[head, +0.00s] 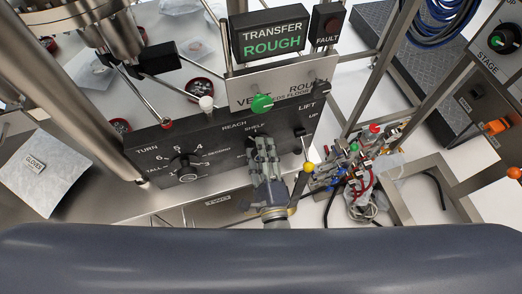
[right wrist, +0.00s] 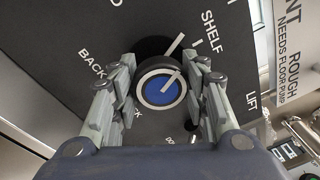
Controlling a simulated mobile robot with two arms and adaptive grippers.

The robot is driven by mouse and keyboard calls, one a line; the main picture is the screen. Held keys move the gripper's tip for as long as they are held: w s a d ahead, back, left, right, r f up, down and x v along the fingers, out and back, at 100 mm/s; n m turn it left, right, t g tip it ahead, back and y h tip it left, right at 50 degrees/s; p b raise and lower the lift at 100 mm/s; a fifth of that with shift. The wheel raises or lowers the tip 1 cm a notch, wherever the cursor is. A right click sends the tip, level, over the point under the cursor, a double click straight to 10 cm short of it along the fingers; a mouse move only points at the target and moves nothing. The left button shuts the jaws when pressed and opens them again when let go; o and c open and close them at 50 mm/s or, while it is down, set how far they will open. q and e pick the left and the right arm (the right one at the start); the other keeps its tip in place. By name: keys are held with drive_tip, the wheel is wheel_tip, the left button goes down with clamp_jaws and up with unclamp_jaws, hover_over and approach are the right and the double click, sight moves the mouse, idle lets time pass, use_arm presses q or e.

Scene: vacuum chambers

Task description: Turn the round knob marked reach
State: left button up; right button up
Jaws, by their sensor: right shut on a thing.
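The reach knob (right wrist: 161,90) is round, with a blue cap and a pale ring, on a black panel. A white line on its cap slants to the upper right in the right wrist view. The word REACH (head: 233,127) is printed on the panel in the head view, with SHELF beside it. My right gripper (right wrist: 162,88) is shut on the knob, one finger on each side. In the head view my right gripper (head: 264,142) covers most of the knob. My left gripper is not in view.
Left on the panel (head: 146,150) is a black TURN knob (head: 186,168). A green valve knob (head: 262,103) sits above. A LIFT control (head: 300,133) and a yellow-balled lever (head: 308,168) are close on the right. Metal posts and a cluster of coloured fittings (head: 358,165) stand farther right.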

drive_tip(key=n, duration=0.4)
drive_tip(key=shift+y, duration=0.3)
drive_tip(key=n+p, duration=0.1)
drive_tip(key=n, duration=0.3)
drive_tip(key=shift+y, duration=0.4)
drive_tip(key=n+y+p, duration=0.1)
drive_tip(key=n+p, duration=0.1)
drive_tip(key=n, duration=0.5)
drive_tip(key=n+y+p, duration=0.1)
drive_tip(key=n+p, duration=0.1)
drive_tip(key=n, duration=0.4)
drive_tip(key=n+g+p, duration=0.1)
drive_tip(key=n, duration=0.4)
drive_tip(key=shift+n+y, duration=0.3)
drive_tip(key=shift+n, duration=0.1)
drive_tip(key=shift+f+p, duration=0.1)
drive_tip(key=shift+p, duration=0.2)
drive_tip(key=o, duration=1.1)
